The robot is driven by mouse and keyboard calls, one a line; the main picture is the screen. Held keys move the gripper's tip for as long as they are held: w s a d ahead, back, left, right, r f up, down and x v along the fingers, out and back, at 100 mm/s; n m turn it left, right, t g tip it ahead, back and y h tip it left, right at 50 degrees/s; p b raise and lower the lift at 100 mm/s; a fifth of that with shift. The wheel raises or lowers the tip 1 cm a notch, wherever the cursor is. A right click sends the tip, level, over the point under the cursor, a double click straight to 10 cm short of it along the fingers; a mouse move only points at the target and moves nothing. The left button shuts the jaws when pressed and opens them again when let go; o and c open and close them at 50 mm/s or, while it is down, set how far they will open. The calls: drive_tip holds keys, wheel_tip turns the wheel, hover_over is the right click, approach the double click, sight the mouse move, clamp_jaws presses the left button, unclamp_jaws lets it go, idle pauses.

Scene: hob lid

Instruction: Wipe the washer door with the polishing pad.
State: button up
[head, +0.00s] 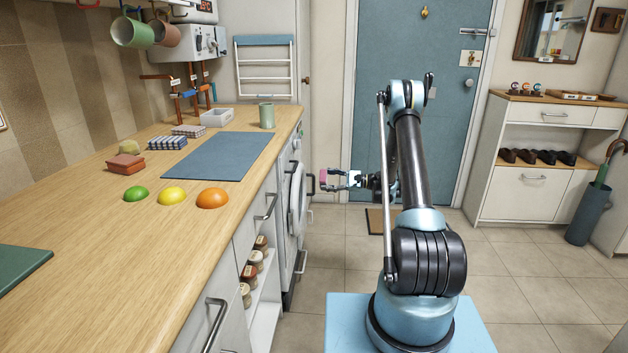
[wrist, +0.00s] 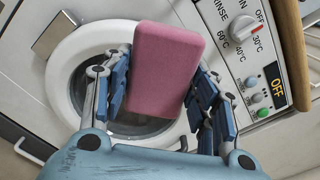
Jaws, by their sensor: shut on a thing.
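A pink polishing pad (wrist: 168,68) is held between the blue fingers of my gripper (wrist: 158,95) in the wrist view. In the head view, my gripper (head: 333,180) is beside the washer front, with a bit of the pink pad (head: 323,177) showing. The washer door (wrist: 66,80) is a round white ring with dark glass, behind the pad in the wrist view. The pad and my fingers hide much of it. In the head view the door (head: 297,200) shows edge-on under the worktop. I cannot tell whether the pad touches the door.
The washer's control panel (wrist: 245,50), with a dial and buttons, is right of the door in the wrist view. The wooden worktop (head: 110,245) runs above the washer, bearing fruit halves, sponges and a mug. An open shelf with jars (head: 252,270) is nearer.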

drive_tip(key=shift+a, duration=0.2)
drive_tip(key=a, duration=0.6)
drive_tip(key=shift+a, duration=0.2)
drive_tip(key=shift+w+a, duration=0.1)
drive_tip(key=shift+a, duration=0.95)
idle(1.0)
drive_tip(key=shift+w, duration=0.1)
drive_tip(key=w, duration=0.3)
drive_tip(key=shift+w, duration=0.4)
drive_tip(key=shift+s+a, duration=0.15)
drive_tip(key=shift+s, duration=0.9)
drive_tip(key=shift+s+a, duration=0.15)
drive_tip(key=shift+s, duration=0.9)
drive_tip(key=shift+c, duration=0.4)
drive_tip(key=shift+d, duration=0.1)
